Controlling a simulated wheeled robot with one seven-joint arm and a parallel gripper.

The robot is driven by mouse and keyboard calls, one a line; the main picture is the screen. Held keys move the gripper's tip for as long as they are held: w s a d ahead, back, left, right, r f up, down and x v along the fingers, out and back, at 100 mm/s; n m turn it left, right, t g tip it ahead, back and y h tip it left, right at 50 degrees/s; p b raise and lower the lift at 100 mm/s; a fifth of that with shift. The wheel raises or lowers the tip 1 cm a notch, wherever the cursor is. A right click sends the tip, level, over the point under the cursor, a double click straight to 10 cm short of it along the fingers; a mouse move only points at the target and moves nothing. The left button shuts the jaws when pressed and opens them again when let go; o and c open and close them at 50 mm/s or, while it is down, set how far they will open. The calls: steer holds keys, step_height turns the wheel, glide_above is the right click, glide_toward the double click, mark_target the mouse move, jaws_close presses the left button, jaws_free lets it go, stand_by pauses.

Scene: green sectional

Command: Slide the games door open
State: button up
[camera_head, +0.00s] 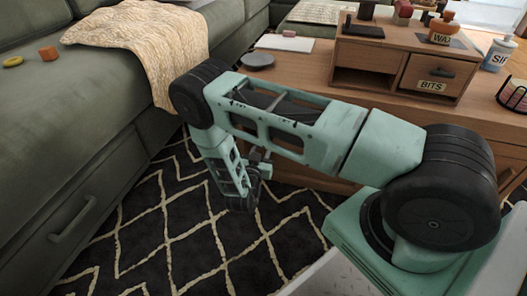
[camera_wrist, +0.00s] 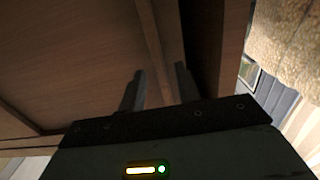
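The low wooden table (camera_head: 303,70) stands beyond my arm, its near side mostly hidden by the arm. No games label shows, so I cannot tell for sure which panel is the games door. In the wrist view a broad brown wooden panel (camera_wrist: 75,50) fills the left, with a lighter upright edge strip (camera_wrist: 150,35) and a dark recess (camera_wrist: 200,45) to its right. My gripper (camera_wrist: 160,85) has its two fingers apart in front of this strip; I cannot tell whether they touch it. In the head view my gripper (camera_head: 260,165) is low beside the table.
A green sofa (camera_head: 75,110) with a cream blanket (camera_head: 145,40) lies to the left, above a drawer handle (camera_head: 74,220). A patterned rug (camera_head: 180,245) covers the floor between. On the table stand a small wooden organiser with a BITS drawer (camera_head: 432,84), a wax jar and a blue-white bottle (camera_head: 497,54).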

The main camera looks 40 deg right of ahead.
steer(key=shift+x, duration=1.05)
